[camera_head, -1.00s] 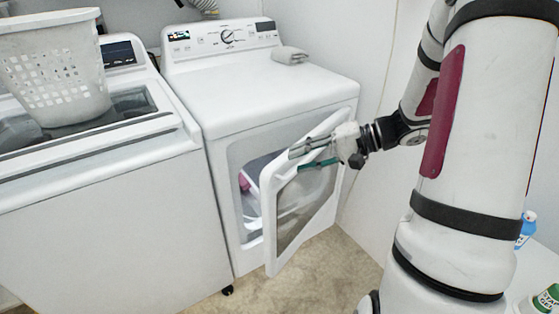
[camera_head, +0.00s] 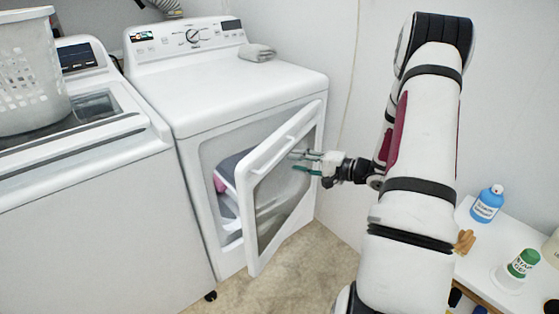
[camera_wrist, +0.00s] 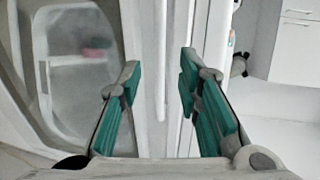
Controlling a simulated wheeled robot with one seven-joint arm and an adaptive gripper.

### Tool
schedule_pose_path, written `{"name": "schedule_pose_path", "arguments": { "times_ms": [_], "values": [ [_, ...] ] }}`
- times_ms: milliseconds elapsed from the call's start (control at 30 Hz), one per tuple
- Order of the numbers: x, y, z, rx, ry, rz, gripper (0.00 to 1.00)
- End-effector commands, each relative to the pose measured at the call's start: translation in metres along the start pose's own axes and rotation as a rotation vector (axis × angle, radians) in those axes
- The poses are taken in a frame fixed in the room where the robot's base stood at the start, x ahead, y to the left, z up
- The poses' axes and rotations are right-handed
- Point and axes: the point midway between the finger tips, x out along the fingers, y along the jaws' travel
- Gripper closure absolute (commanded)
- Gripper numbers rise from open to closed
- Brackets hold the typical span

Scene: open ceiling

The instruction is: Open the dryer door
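The white dryer (camera_head: 240,85) stands in the middle of the head view. Its door (camera_head: 254,205) is partly open, swung outward, with a dark window in it. The door's left edge stands away from the body, and laundry shows through the gap. My gripper (camera_head: 298,161) is in front of the door's upper right part, with its two teal fingers apart. In the wrist view, my gripper (camera_wrist: 160,68) is open, and a white upright strip of the door (camera_wrist: 158,50) shows between the fingers. Contact with the door cannot be told.
A washer (camera_head: 90,190) with a white basket (camera_head: 25,75) on it stands left of the dryer. A grey folded cloth (camera_head: 257,52) lies on the dryer. At right, a white table holds a blue bottle (camera_head: 487,204) and a green-and-white container (camera_head: 522,264). Floor before the door is clear.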

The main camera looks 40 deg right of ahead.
Motion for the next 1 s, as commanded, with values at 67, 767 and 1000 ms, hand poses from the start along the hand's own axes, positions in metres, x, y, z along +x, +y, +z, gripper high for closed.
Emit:
{"name": "schedule_pose_path", "arguments": {
  "times_ms": [67, 767, 1000],
  "values": [
    [0.017, 0.000, 0.001, -0.001, -0.004, -0.001, 0.69],
    [0.071, 0.000, 0.000, 0.000, -0.001, 0.000, 0.69],
    [0.071, 0.000, 0.000, 0.000, -0.001, 0.000, 1.00]
  ]
}}
